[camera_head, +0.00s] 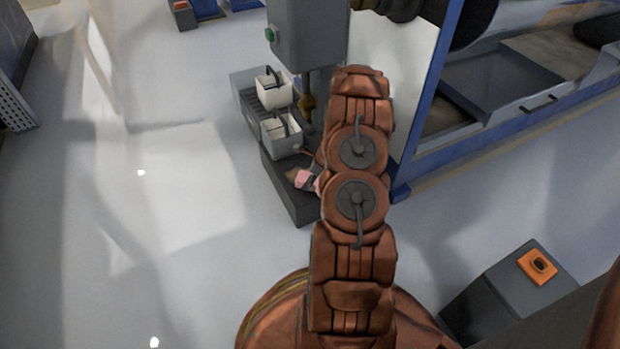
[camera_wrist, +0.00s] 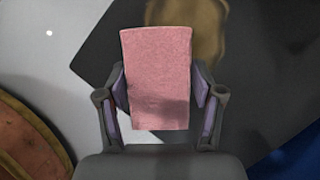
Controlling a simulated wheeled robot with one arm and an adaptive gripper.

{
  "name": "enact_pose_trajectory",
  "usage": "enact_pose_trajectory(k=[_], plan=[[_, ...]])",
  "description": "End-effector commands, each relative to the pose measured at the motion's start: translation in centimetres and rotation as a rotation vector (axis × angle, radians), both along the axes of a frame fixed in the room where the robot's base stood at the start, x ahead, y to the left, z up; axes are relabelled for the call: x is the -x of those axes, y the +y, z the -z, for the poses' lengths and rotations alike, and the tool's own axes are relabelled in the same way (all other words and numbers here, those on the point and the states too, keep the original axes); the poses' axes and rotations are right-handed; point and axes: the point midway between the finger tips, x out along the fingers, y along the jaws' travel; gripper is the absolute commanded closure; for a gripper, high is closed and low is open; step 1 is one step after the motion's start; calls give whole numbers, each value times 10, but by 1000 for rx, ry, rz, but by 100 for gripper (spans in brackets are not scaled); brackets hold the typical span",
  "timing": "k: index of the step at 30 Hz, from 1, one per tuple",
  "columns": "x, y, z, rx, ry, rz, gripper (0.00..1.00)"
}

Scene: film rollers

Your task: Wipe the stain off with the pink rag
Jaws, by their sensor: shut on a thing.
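The pink rag (camera_wrist: 158,80) is a block-like piece held between the two fingers of my gripper (camera_wrist: 160,100) in the wrist view. In the head view the rag (camera_head: 307,180) shows as a small pink patch left of my arm, over the front end of a dark bench. The stain (camera_wrist: 200,38) is a brownish patch on the dark surface, partly hidden behind the rag. It also shows in the head view (camera_head: 293,174), just left of the rag. I cannot tell whether the rag touches the surface. My arm hides most of my gripper in the head view.
Two white bins (camera_head: 281,134) stand on the bench behind the stain. A grey machine column (camera_head: 308,35) rises beyond them. A blue-framed machine (camera_head: 480,140) is on the right. The floor at left is clear.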

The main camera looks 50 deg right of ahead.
Motion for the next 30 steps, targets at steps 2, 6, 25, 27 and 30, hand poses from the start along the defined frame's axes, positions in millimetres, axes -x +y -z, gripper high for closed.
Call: enact_pose_trajectory(k=[2,6,25,27,30], plan=[[0,0,1,0,0,0,61],[0,0,4,-1,0,0,61],[-14,-5,1,1,0,0,61],[-17,-7,1,2,0,1,61],[-20,-7,2,1,2,1,61]])
